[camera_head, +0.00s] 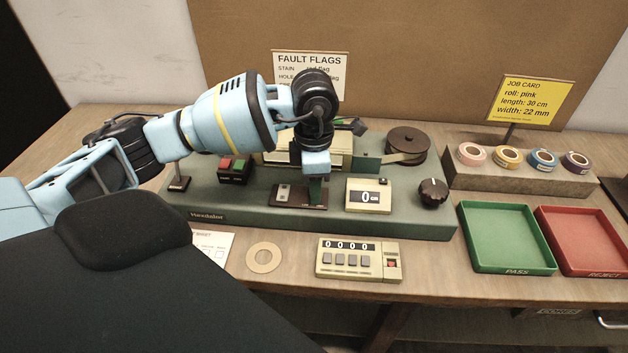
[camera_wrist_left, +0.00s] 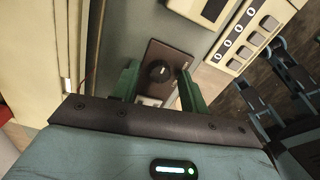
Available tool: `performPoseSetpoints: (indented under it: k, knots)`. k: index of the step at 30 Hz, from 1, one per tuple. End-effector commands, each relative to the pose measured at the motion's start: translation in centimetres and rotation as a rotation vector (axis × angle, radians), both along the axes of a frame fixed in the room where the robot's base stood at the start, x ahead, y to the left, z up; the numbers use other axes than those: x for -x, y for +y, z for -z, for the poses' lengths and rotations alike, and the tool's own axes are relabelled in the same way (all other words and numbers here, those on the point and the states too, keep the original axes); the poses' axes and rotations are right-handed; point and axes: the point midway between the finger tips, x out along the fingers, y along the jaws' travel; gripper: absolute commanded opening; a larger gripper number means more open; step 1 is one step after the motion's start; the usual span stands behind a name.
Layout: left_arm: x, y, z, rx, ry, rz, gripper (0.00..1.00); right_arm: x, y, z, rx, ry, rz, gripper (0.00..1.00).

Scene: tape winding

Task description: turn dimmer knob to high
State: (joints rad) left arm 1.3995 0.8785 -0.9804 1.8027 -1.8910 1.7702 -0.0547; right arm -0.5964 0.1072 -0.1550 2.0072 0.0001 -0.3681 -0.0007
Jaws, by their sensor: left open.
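The dimmer knob (camera_wrist_left: 161,73) shows in the left wrist view as a small round black knob with a pale pointer mark, on a brown plate (camera_wrist_left: 178,60). In the head view the plate (camera_head: 286,203) lies on the green machine bed, and my gripper hides the knob. My left gripper (camera_head: 316,202) points down over the right part of this plate. In the left wrist view its two green fingers (camera_wrist_left: 158,70) are apart, one on each side of the knob, with nothing between them that I can see held. Contact cannot be told. My right gripper is not in view.
A display box (camera_head: 368,196) and a larger black knob (camera_head: 433,192) stand right of the plate. A red and green button box (camera_head: 234,170) is left. Green (camera_head: 462,212) and red (camera_head: 620,272) trays are right.

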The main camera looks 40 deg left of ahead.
Motion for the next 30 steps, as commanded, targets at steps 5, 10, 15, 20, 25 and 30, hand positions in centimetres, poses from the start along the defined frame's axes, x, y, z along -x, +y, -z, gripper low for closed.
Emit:
performPoseSetpoints:
  k: [5, 10, 15, 20, 25, 30]
  knots:
    - [-0.1, 0.0, -1.3, 0.001, -0.003, 0.0, 0.44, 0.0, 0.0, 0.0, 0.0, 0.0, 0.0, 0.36]
    - [-0.1, 0.0, -4.0, 0.001, -0.005, 0.001, 0.44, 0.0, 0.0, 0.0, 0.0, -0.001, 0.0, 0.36]
    - [-0.1, 0.0, -6.4, 0.001, -0.002, 0.001, 0.44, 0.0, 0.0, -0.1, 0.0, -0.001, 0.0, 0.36]
    - [0.0, 0.0, -7.6, 0.001, -0.002, 0.0, 0.44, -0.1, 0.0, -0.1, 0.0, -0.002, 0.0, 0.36]
    - [0.0, 0.0, -7.8, 0.0, 0.0, 0.0, 0.44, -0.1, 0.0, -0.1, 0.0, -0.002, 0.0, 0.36]
    - [0.0, 0.0, -7.8, 0.0, 0.0, 0.0, 0.44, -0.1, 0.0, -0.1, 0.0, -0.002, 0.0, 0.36]
